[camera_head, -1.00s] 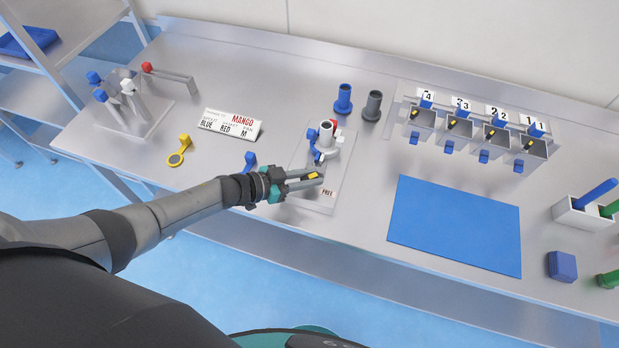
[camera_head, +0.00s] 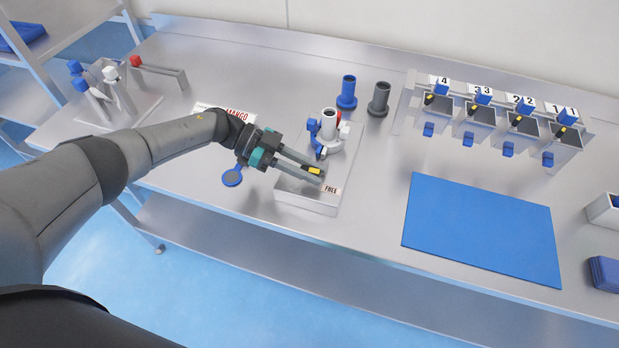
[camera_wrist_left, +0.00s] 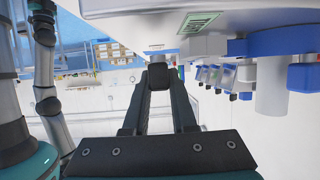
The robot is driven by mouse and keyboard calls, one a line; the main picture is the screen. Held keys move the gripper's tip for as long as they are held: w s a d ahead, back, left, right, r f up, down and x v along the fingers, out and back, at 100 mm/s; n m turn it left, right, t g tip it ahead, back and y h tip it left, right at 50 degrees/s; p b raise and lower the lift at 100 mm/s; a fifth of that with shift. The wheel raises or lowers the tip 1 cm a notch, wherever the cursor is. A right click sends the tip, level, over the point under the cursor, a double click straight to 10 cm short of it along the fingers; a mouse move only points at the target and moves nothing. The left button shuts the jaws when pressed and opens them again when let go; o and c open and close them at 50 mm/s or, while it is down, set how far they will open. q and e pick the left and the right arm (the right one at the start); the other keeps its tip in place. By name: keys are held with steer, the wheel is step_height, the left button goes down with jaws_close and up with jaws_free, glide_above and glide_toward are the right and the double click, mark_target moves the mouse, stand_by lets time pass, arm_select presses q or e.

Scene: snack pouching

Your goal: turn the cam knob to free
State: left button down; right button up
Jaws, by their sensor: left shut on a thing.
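The clamp fixture (camera_head: 308,199) is a pale block on the bench with a FREE label (camera_head: 331,190) at its right front. A white upright cylinder (camera_head: 329,124) with blue and white parts around its foot stands at its back. My left gripper (camera_head: 318,174) is low over the fixture's front, fingers pointing right and slightly down, close to the label. It is shut on the cam knob, which is mostly hidden by the fingers. In the left wrist view a dark piece (camera_wrist_left: 160,76) sits between the fingertips. My right gripper is not in view.
A blue mat (camera_head: 482,232) lies to the right. Blue (camera_head: 347,92) and grey (camera_head: 379,99) tubes stand behind the fixture. Several numbered bins (camera_head: 480,118) stand at the back right. A tool rack (camera_head: 105,95) is at the left. My arm partly covers the MANGO sign (camera_head: 236,112).

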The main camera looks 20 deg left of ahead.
arm_select(q)
steer(key=shift+d+m+g+b, duration=0.1)
steer(key=shift+m+g+b, duration=0.3)
steer(key=shift+g+b, duration=0.1)
steer(key=c, duration=0.7)
jaws_free()
steer(key=b+v, duration=0.4)
steer(key=v, duration=1.1)
steer(key=shift+r, duration=0.1)
